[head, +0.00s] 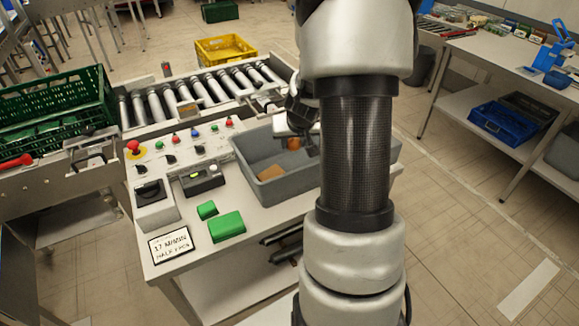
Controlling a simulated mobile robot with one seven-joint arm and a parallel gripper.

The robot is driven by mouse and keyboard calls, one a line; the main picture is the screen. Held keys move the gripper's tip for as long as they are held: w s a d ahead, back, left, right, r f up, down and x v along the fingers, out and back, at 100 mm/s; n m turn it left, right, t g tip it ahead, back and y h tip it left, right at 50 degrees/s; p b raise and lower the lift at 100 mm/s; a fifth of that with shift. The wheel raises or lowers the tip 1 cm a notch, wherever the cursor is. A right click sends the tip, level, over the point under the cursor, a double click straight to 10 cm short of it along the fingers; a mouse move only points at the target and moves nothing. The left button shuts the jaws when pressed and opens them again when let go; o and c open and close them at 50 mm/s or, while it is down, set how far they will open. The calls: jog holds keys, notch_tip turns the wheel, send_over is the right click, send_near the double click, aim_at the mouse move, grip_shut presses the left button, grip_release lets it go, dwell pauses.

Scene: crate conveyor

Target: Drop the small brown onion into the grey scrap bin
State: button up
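My gripper (298,143) points down over the grey scrap bin (247,160), near the bin's back wall. A small orange-brown round thing, which looks like the brown onion (293,143), shows between or just behind the fingertips. I cannot tell whether the fingers touch it or whether it rests in the bin. My arm hides the right part of the bin. A tan piece like cardboard (270,174) lies in the bin.
A control panel with buttons and an emergency stop (134,148) stands left of the bin. Two green blocks (226,226) and a sign (171,245) lie in front. Behind are a roller conveyor (200,95), a green crate (50,105) and a yellow crate (225,50).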

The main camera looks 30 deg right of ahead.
jog(key=o, duration=0.5)
jog(key=p+v, duration=0.4)
jog(key=v, duration=1.3)
jog(key=shift+s+r, duration=0.15)
jog(key=s+a+r+n+y, duration=0.1)
jog(key=s+a+r, duration=0.2)
jog(key=s+a, duration=0.2)
jog(key=s+a+r+n, duration=0.2)
jog(key=s+a, duration=0.3)
jog(key=a, duration=0.4)
jog(key=s+a+r+n+y, duration=0.1)
jog(key=s+a+r, duration=0.3)
jog(key=a, duration=0.3)
jog(key=shift+s+r+n+y, duration=0.2)
jog(key=shift+s+n+y, duration=0.1)
jog(key=shift+s, duration=0.35)
